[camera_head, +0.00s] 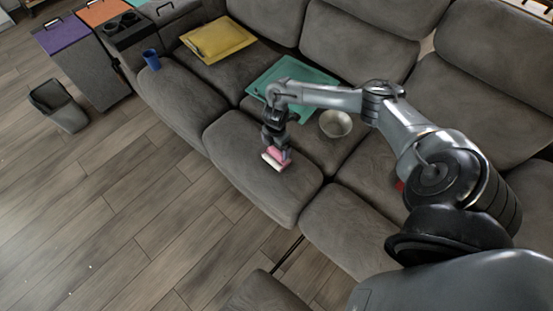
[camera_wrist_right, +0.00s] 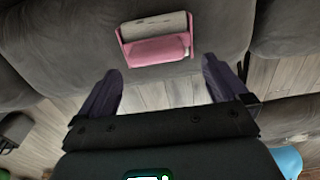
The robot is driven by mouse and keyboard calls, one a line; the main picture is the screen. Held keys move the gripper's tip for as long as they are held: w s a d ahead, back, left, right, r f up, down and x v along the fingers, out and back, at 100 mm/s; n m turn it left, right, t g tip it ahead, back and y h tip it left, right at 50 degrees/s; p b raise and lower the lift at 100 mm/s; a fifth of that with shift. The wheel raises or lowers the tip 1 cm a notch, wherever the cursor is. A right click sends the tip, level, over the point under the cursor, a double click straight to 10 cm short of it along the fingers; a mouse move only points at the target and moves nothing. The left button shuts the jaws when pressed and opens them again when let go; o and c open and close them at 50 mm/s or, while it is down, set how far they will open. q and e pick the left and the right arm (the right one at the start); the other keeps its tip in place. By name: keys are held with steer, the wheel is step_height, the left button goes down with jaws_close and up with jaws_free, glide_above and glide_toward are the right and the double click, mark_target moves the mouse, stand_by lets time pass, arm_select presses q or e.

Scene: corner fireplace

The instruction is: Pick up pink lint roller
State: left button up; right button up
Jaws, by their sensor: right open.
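The pink lint roller (camera_head: 271,161) lies on the front part of a grey sofa seat cushion. In the right wrist view the lint roller (camera_wrist_right: 157,50) shows a pink frame and a pale roll, just past my fingertips. My right gripper (camera_head: 279,148) points down close over it in the head view and partly hides it. In the wrist view my right gripper (camera_wrist_right: 162,70) is open, its two dark fingers apart with nothing between them. I cannot tell how high the fingertips are above the roller. My left gripper is not in view.
A metal bowl (camera_head: 335,123), a teal tray (camera_head: 262,87) and a yellow tray (camera_head: 216,40) lie on the sofa (camera_head: 190,112). A blue cup (camera_head: 151,59) stands at its left end. A grey bin (camera_head: 60,106) stands on the wooden floor (camera_head: 110,220), which is mostly clear.

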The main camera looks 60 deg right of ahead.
mark_target(276, 150)
steer(key=shift+w+f, duration=0.1)
steer(key=shift+f, duration=0.4)
steer(key=f+b, duration=0.3)
steer(key=f, duration=0.1)
steer(key=shift+d, duration=0.35)
steer(key=shift+f, duration=0.25)
steer(key=shift+c, duration=0.2)
steer(key=c, duration=0.9)
steer(key=shift+r, duration=0.1)
